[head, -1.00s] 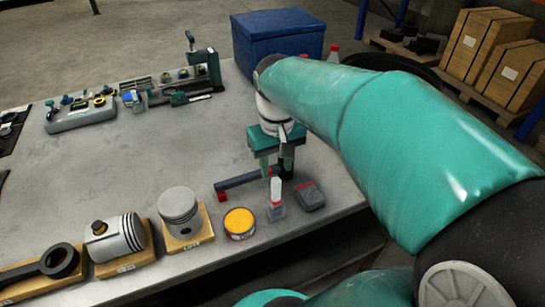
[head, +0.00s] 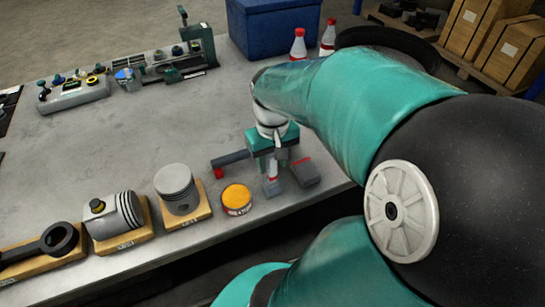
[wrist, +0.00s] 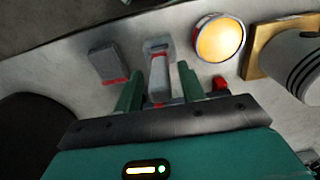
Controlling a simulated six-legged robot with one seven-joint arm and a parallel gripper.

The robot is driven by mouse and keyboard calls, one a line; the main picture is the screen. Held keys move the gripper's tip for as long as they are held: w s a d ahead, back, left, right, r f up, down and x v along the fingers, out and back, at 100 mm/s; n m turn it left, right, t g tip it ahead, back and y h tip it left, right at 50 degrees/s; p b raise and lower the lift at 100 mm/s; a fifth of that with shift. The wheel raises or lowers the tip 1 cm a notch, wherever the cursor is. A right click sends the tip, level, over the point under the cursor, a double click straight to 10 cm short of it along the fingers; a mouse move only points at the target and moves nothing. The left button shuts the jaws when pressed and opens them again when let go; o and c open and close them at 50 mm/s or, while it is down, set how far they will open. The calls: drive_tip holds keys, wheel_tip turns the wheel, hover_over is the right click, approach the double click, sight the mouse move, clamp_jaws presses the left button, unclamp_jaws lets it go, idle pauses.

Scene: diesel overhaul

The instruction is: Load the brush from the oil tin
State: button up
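The oil tin (head: 236,198) is a short round can with an orange-yellow top, standing open-faced near the table's front edge. It also shows in the wrist view (wrist: 219,40). What looks like the brush (wrist: 158,75), a pale upright handle with a grey base and a red band, stands to the right of the tin; in the head view my gripper partly hides it. My gripper (head: 270,168) points down over it. In the wrist view my gripper's two green fingers (wrist: 159,82) are apart, one each side of the handle, with gaps. Bristles cannot be made out.
A dark bar with a red end (head: 230,158) lies just behind the tin. A dark grey block with a red edge (head: 305,171) is close on the right. A piston on a wooden stand (head: 176,190) is left of the tin. The table's middle (head: 130,130) is clear.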

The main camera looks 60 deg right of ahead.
clamp_jaws()
drive_tip(key=shift+r, duration=3.25)
